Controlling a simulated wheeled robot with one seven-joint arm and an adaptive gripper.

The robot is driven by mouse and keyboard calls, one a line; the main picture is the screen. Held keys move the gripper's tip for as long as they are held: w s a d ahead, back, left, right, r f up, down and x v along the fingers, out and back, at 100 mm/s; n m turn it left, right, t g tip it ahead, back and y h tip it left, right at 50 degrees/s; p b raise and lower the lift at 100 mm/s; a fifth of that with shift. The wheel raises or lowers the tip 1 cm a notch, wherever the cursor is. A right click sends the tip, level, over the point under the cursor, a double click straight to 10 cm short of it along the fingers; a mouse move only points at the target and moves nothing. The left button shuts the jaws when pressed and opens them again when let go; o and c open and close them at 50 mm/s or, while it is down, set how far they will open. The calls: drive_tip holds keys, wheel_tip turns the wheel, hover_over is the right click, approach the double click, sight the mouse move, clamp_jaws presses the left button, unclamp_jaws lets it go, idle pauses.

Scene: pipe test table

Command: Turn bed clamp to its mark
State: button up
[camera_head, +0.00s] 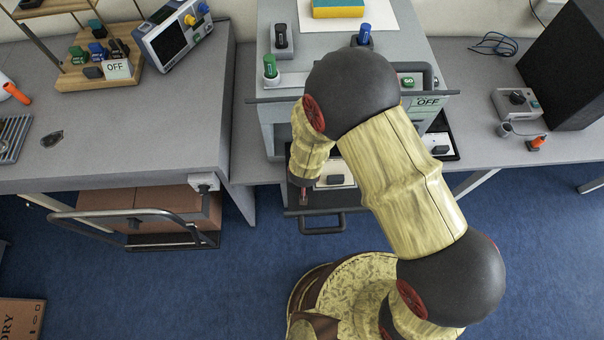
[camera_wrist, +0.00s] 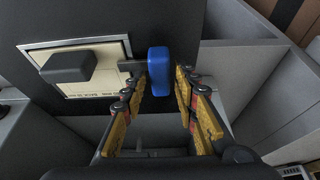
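A blue handle (camera_wrist: 160,72) stands out on a short dark stem in the wrist view; it may be the bed clamp, but I see no readable name on it. My gripper (camera_wrist: 161,84) is open, with one finger on each side of the handle and a narrow gap on both sides. To the left is a cream plate (camera_wrist: 108,58) with a dark block-like knob (camera_wrist: 68,66) and small print too small to read. In the head view my arm hides most of this area; the cream plate (camera_head: 347,168) partly shows. I cannot make out the clamp's mark.
A grey bin wall (camera_wrist: 245,65) lies right of my gripper. A trolley (camera_head: 120,215) stands left; blue floor is open in front.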

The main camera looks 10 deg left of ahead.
drive_tip(key=shift+o, duration=0.6)
drive_tip(key=shift+r, duration=0.1)
drive_tip(key=shift+s+r, duration=0.1)
drive_tip(key=shift+r, duration=0.2)
drive_tip(key=v, duration=1.1)
drive_tip(key=shift+s, duration=0.2)
